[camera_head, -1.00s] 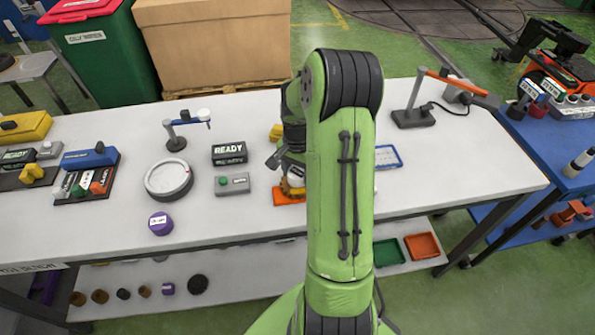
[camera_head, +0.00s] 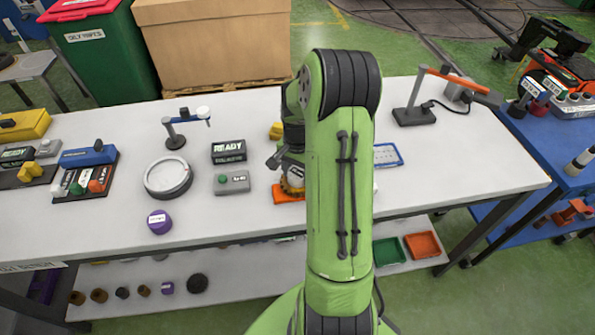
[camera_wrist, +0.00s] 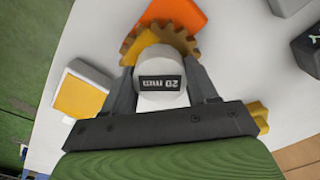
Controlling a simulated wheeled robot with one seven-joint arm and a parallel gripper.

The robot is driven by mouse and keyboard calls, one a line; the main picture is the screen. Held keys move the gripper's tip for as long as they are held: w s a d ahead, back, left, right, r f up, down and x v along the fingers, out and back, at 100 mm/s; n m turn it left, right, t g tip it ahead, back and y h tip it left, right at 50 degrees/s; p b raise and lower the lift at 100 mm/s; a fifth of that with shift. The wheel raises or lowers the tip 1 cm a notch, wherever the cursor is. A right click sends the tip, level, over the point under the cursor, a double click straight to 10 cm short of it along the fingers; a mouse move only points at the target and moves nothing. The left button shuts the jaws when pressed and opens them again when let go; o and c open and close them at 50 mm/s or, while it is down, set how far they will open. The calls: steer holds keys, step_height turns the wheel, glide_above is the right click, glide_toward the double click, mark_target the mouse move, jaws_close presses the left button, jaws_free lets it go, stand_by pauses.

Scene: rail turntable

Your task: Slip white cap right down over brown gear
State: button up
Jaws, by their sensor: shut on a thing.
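The white cap (camera_wrist: 160,64) sits between the two fingers of my gripper (camera_wrist: 163,85) in the wrist view, and the fingers are shut on it. A dark label with "20" faces the wrist camera. The brown gear (camera_wrist: 182,38) lies just beyond the cap, its toothed rim showing around the cap's far side. The gear is on an orange base (camera_wrist: 180,13). In the head view the gear (camera_head: 291,190) and the orange base (camera_head: 287,194) show beside my arm, which hides much of them. I cannot tell how far the cap is down over the gear.
A white-framed yellow block (camera_wrist: 82,93) stands left of my gripper in the wrist view. On the table, a grey box with a green button (camera_head: 232,182), a READY display (camera_head: 229,151) and a round white dish (camera_head: 168,177) stand to the left.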

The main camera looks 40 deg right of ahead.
mark_target(297, 173)
steer(key=o, duration=1.1)
step_height(297, 173, up, 16)
steer(key=p, duration=0.2)
steer(key=shift+f+p, duration=0.2)
steer(key=shift+p, duration=0.15)
steer(key=shift+a, duration=0.1)
